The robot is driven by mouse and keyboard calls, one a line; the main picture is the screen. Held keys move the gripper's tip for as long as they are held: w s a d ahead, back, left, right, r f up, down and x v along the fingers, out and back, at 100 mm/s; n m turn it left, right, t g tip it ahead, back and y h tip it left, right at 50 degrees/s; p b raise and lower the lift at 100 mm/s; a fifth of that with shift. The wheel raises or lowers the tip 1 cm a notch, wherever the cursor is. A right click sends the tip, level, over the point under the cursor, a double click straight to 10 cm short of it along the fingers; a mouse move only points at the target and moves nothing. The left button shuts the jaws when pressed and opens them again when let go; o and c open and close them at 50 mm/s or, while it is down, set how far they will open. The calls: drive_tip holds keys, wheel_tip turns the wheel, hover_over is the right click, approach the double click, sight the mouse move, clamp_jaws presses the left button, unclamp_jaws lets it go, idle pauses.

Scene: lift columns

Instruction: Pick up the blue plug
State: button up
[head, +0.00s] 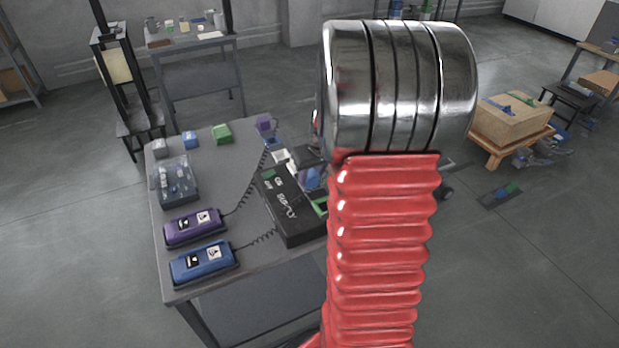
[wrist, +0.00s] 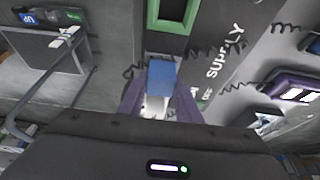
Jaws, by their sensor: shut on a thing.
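The blue plug (wrist: 161,76) sits between the fingers of my gripper (wrist: 158,98) in the wrist view. The gripper is shut on it, and a whitish part shows between the fingers below the blue. In the head view a blue piece (head: 312,179), which looks like the same plug, shows beside the black supply box (head: 282,205), left of my red arm. My arm hides most of the gripper there. Whether the plug touches the box cannot be told.
The grey table (head: 225,170) holds a purple handset (head: 195,228) and a blue handset (head: 203,262) with coiled cords. A clear bin (head: 175,182), a green block (head: 221,134) and a purple plug (head: 265,123) are there too. A green-framed opening (wrist: 172,22) is near the blue plug.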

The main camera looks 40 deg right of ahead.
wheel_tip(320, 180, up, 10)
idle(0.6)
wheel_tip(320, 180, up, 5)
hover_over(311, 173)
idle(2.6)
drive_tip(key=shift+w+a, duration=0.1)
drive_tip(key=w+a+f+n, duration=0.1)
drive_tip(key=w+a+f, duration=0.2)
drive_tip(key=a, duration=0.7)
drive_tip(key=w+a+f+n, duration=0.1)
drive_tip(key=w+a+f, duration=0.2)
drive_tip(key=a, duration=0.8)
drive_tip(key=w+a+f+n+y, duration=0.1)
drive_tip(key=w+a+f, duration=0.3)
drive_tip(key=a, duration=0.7)
drive_tip(key=shift+w, duration=0.8)
drive_tip(key=shift+s, duration=0.15)
